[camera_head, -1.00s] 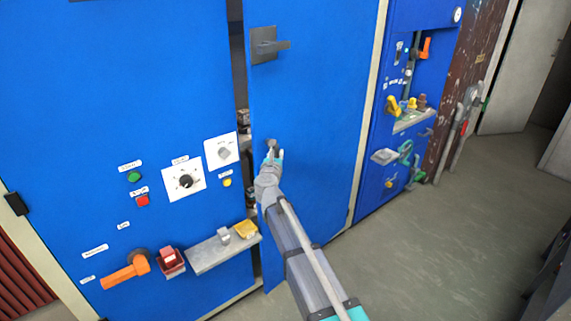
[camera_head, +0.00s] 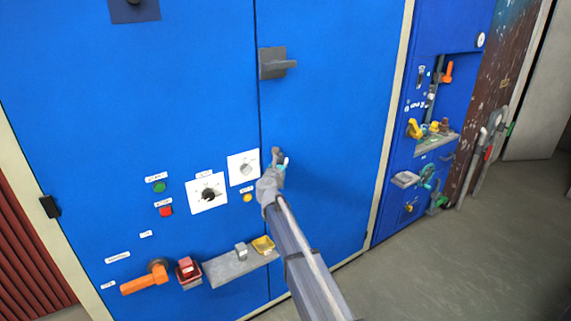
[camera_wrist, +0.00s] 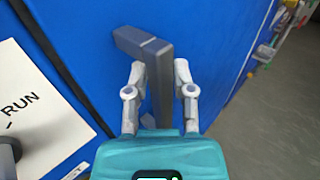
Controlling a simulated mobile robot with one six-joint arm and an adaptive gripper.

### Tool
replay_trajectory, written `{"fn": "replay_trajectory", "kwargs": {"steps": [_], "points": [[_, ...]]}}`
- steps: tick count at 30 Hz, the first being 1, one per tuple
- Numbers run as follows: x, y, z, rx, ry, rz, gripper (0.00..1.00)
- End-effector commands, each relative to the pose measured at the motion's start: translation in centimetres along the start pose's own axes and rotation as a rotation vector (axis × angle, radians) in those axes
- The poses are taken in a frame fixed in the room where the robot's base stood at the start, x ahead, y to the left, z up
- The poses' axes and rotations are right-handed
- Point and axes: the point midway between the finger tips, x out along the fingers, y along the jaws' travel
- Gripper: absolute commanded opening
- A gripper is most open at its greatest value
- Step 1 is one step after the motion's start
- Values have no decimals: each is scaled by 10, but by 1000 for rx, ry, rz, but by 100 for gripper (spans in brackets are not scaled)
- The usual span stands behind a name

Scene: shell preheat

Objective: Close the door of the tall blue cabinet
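The tall blue cabinet's door (camera_head: 325,130) is the right-hand blue panel. Only a thin dark seam shows between it and the left panel, so it looks flush or almost flush. An upper grey handle (camera_head: 275,63) sits on it. My gripper (camera_head: 277,162) is at the door's left edge, below that handle. In the wrist view my gripper (camera_wrist: 159,72) has one finger on each side of a lower grey door handle (camera_wrist: 160,95), close against it, and appears shut on it. The latch is not visible.
The left panel (camera_head: 100,120) carries dials, buttons, an orange handle (camera_head: 146,280) and a small grey shelf (camera_head: 235,268) near my arm. A blue unit (camera_head: 450,30) with valves stands to the right. Grey floor (camera_head: 440,265) is open at the lower right.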

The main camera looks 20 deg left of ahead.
Motion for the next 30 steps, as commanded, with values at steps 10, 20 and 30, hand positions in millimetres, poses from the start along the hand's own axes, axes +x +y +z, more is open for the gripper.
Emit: {"fn": "replay_trajectory", "kwargs": {"steps": [10,20,30], "points": [[3,7,0,1,0,17,57],[2,3,0,0,0,11,57],[-6,1,0,0,0,10,57]]}}
